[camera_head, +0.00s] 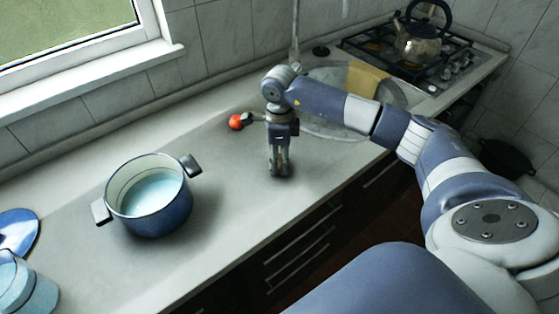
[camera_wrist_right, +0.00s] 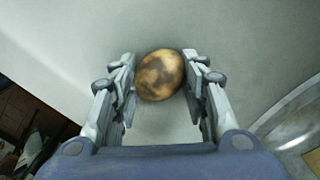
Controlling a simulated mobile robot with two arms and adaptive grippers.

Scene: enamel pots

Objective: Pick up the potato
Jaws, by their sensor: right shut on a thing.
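The potato (camera_wrist_right: 160,75) is brown and mottled with dark patches. In the right wrist view it sits between the fingertips of my right gripper (camera_wrist_right: 158,80), with a finger against each side. In the head view my right gripper (camera_head: 280,172) points straight down at the grey counter, to the right of the blue pot. There the potato is hidden by the fingers, or too small to make out. I cannot tell whether it still touches the counter.
A blue enamel pot (camera_head: 160,213) with pale liquid stands on the counter (camera_head: 225,200). A red round thing (camera_head: 236,122) lies behind my gripper. A blue lid (camera_head: 18,232) is at far left. A kettle (camera_head: 418,42) stands on the stove. The counter between pot and gripper is clear.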

